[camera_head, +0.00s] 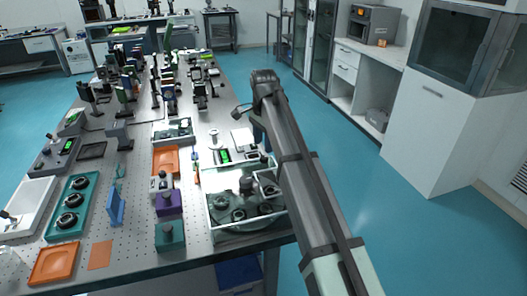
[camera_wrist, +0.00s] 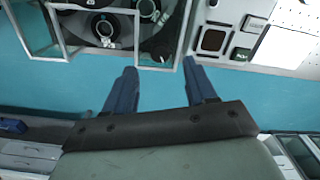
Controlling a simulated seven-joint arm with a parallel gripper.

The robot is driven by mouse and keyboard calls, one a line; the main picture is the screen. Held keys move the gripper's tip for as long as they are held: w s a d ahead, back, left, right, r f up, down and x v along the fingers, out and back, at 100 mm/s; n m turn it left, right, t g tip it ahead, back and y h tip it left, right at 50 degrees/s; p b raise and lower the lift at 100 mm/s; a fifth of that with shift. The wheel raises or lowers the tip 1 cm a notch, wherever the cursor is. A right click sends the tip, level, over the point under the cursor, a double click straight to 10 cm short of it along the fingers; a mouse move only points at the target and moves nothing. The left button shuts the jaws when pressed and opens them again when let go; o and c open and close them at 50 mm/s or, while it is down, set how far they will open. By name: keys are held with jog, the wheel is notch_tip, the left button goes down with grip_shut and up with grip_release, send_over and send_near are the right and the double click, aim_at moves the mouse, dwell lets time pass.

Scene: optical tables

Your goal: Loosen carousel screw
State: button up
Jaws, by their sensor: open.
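The carousel (camera_head: 222,222) appears to be the round unit with several dark round parts inside a clear-walled box at the table's front right corner. It also shows in the wrist view (camera_wrist: 88,35), cut off by the top edge, with dark discs and white rings. I cannot make out the screw for certain in either view. My gripper (camera_wrist: 160,70) is open and empty in the wrist view, its two dark blue fingers apart. The fingers appear over the teal floor just outside the box wall.
The perforated table (camera_head: 130,245) holds an orange tray (camera_head: 55,263), a teal tray (camera_head: 52,222) with dark rings, a purple block (camera_head: 169,203) and several optical mounts. A device with a green display (camera_head: 224,156) stands behind the box. Floor (camera_head: 420,235) is open on the right.

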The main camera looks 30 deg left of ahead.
aim_at(264, 158)
notch_tip(264, 158, up, 8)
dwell(0.4)
dwell(0.4)
